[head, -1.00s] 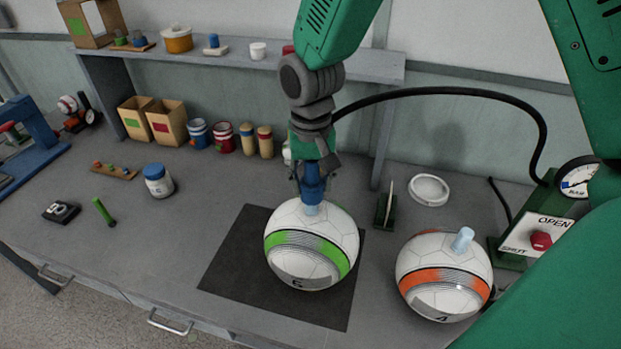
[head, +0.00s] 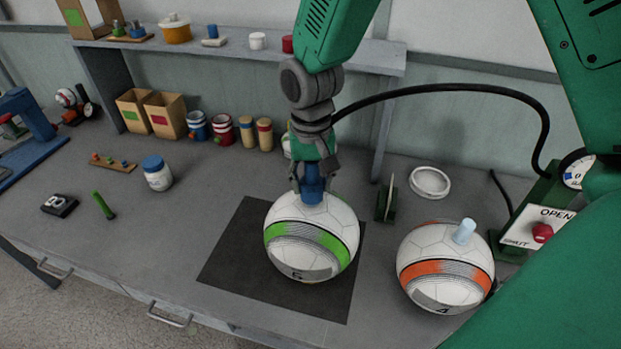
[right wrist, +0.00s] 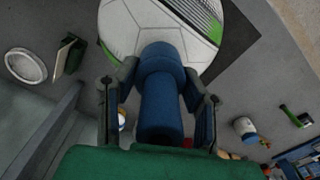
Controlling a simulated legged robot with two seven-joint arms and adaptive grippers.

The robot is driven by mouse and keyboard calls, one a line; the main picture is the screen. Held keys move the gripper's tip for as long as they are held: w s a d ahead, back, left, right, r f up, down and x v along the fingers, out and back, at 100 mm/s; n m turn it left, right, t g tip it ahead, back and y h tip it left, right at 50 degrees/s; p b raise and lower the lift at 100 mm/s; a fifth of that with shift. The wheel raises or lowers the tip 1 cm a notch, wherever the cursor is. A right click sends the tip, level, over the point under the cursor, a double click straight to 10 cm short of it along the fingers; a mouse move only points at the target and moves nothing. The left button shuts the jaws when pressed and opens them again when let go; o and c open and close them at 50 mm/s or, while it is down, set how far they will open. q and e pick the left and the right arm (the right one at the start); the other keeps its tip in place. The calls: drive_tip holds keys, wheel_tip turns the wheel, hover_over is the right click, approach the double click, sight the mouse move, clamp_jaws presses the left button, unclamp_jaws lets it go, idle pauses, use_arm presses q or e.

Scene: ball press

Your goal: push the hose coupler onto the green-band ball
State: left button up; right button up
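The green-band ball (head: 311,236) sits on a dark mat (head: 232,262) on the bench. My right gripper (head: 311,186) is above the top of this ball, shut on the blue hose coupler (head: 313,197). The coupler's lower end meets the ball's top, and no pale valve stem shows between them. In the right wrist view the coupler (right wrist: 160,95) stands between the two fingers, its wide end against the white ball (right wrist: 125,28). The exact fit at the contact is hidden. My left gripper is not in view.
An orange-band ball (head: 445,266) with a pale stem stands to the right. A black hose (head: 440,91) arches to the valve box (head: 535,235) with a red knob. A green stand (head: 386,204) and white ring (head: 430,182) lie behind.

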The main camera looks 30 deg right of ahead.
drive_tip(key=o, duration=0.4)
wheel_tip(320, 180, up, 12)
drive_tip(key=shift+w+f, duration=0.1)
drive_tip(key=shift+w, duration=0.05)
idle(0.3)
idle(0.5)
